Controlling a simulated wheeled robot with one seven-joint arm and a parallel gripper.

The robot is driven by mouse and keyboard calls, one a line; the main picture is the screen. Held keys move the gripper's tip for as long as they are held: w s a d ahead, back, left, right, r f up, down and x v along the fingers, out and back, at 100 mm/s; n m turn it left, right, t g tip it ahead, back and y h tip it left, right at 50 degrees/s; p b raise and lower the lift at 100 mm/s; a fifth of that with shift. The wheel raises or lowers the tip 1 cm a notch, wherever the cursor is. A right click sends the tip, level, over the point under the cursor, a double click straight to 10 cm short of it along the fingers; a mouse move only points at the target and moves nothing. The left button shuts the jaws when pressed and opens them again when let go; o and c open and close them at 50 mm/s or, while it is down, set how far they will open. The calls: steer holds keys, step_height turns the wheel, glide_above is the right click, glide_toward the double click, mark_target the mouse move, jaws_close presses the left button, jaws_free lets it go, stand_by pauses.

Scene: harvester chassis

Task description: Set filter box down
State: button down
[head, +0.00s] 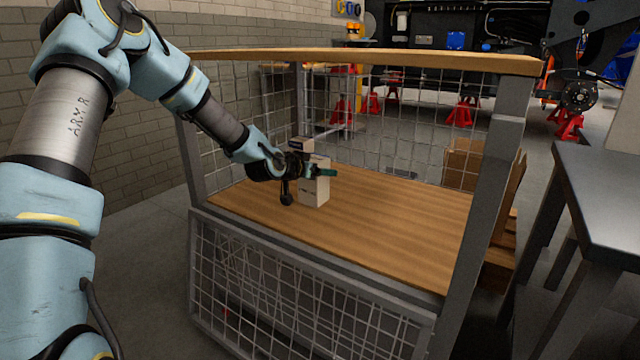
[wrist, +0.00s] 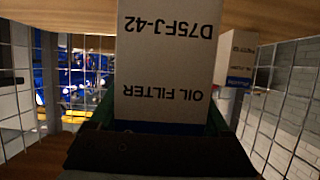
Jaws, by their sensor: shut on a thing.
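My gripper (head: 318,171) is inside the wire-mesh cart, shut on a white oil filter box (head: 314,192). The box is upright, with its lower end at or just above the wooden shelf (head: 400,217); I cannot tell if it touches. In the wrist view the held filter box (wrist: 168,60) fills the middle, its lettering "OIL FILTER D75FJ-42" upside down, with a blue band near the jaws.
The cart has a wooden top board (head: 380,58) above the shelf and mesh sides (head: 400,120); my arm reaches in below the board. The shelf right of the box is clear. Cardboard boxes (head: 465,160) and a grey table (head: 600,190) stand right of the cart.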

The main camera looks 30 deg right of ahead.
step_height(320, 180, down, 3)
steer(key=shift+b, duration=0.3)
